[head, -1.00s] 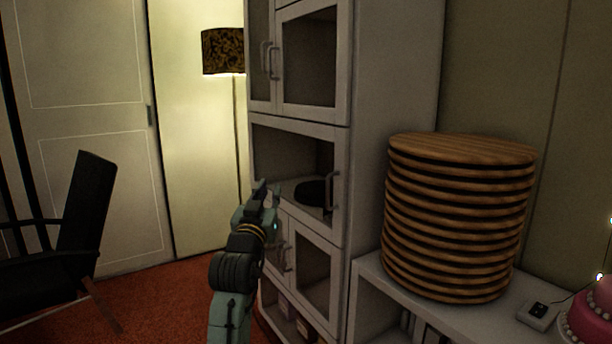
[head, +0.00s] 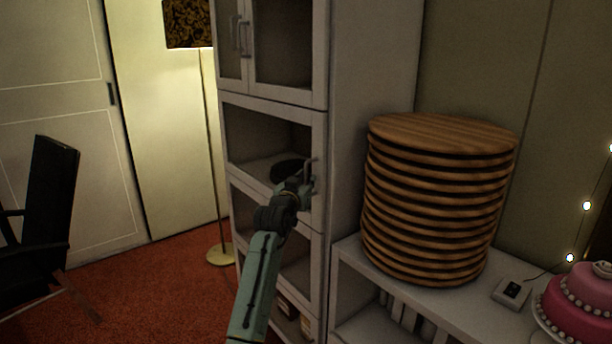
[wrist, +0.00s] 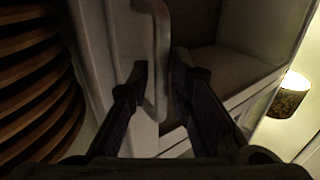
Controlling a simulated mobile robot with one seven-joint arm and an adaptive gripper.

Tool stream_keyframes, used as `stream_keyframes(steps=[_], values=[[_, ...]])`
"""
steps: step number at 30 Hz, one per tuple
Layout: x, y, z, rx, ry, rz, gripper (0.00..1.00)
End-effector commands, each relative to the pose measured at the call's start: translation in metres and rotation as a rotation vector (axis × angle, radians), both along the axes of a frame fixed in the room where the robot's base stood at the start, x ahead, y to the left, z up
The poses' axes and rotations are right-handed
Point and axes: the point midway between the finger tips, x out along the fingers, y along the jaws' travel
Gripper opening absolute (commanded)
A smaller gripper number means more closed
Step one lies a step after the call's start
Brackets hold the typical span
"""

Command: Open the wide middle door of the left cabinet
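The wide middle door (head: 268,106) of the white cabinet is a pale frame around a large pane and looks closed. Its upright bar handle (head: 314,168) is on the right side of the frame. My gripper (head: 307,183) is at this handle in the head view and partly hides its lower part. In the wrist view, the handle (wrist: 162,55) stands between the two fingers of my gripper (wrist: 160,75). The fingers are apart, with a gap visible on each side of the bar.
A low white shelf (head: 350,255) bearing a tall stack of round wooden boards (head: 440,200) stands right of the cabinet. A pink cake (head: 580,305) is farther right. A floor lamp (head: 208,120) and a black chair (head: 50,195) stand left. Red carpet lies open between them.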

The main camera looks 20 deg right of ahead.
Motion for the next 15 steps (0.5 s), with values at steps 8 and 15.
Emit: stream_keyframes(steps=[8, 15], values=[[0.0073, -0.0046, 0.0002, -0.001, -0.001, 0.001, 0.19], [0.0071, -0.0044, 0.0001, -0.001, -0.001, 0.001, 0.13]])
